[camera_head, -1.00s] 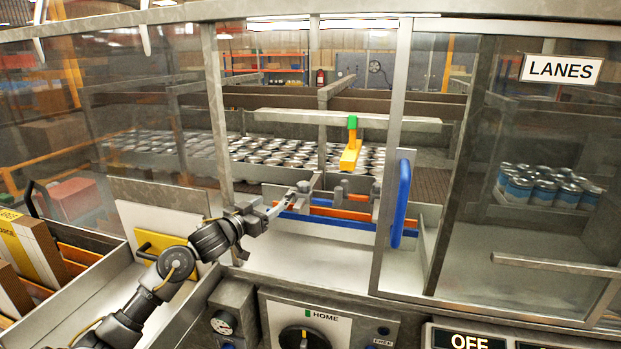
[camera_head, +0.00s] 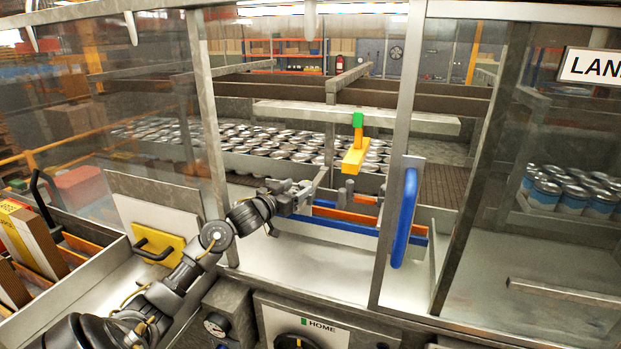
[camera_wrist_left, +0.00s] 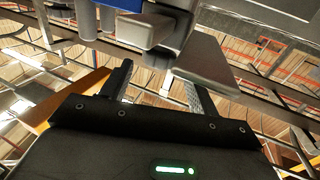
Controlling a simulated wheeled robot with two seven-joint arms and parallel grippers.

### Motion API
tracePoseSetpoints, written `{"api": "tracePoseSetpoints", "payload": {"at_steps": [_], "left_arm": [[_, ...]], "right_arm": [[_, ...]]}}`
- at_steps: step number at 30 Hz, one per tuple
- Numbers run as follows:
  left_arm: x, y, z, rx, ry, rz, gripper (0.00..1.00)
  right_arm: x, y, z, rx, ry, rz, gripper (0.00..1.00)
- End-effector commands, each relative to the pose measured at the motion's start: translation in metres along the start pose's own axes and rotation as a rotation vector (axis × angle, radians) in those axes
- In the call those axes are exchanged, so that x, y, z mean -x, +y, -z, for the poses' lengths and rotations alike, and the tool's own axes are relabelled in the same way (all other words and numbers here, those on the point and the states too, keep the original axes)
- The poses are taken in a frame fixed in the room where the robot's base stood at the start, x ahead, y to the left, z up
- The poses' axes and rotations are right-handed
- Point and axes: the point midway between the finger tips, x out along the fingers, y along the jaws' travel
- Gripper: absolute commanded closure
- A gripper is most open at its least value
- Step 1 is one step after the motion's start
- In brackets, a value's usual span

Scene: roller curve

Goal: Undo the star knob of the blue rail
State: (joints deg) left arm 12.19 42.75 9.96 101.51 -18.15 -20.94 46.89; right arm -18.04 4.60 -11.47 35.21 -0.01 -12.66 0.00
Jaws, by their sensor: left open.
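The blue rail (camera_head: 344,221) runs behind the opening of the guard, alongside orange rails. Small grey knob-like parts (camera_head: 348,186) stand by the rails; I cannot tell which is the star knob. My left gripper (camera_head: 312,187) reaches through the opening to the left end of the rails and is open. In the left wrist view its two fingers (camera_wrist_left: 160,88) point up at a grey fitting (camera_wrist_left: 150,28) with blue parts and a flat metal plate (camera_wrist_left: 210,62). No thing is clearly held between the fingers. My right gripper is not in view.
A blue handle (camera_head: 404,218) on a metal door frame stands right of the rails. A yellow block with a green top (camera_head: 355,150) hangs from a grey crossbar (camera_head: 280,112) above. Many cans (camera_head: 250,140) stand behind. The metal floor before the rails is clear.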

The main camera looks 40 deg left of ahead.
Motion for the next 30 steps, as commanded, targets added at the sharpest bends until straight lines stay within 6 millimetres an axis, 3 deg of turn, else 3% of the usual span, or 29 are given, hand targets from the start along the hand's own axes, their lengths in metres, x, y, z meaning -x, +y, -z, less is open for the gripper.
{"api": "tracePoseSetpoints", "payload": {"at_steps": [3,9,15,23,30], "left_arm": [[-0.025,0.001,0.004,0.003,0.000,-0.001,0.40],[-0.053,0.002,0.003,0.001,0.000,-0.003,0.40],[-0.065,0.004,0.001,0.000,0.000,-0.004,0.40],[-0.066,0.004,0.000,-0.001,0.000,-0.005,0.40],[-0.065,0.004,0.000,-0.001,0.000,-0.005,0.71]], "right_arm": [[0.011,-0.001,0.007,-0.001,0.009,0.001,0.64],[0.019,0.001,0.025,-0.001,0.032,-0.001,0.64],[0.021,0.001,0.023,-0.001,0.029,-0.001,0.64],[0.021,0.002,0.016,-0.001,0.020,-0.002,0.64],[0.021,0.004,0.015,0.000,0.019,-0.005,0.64]]}}
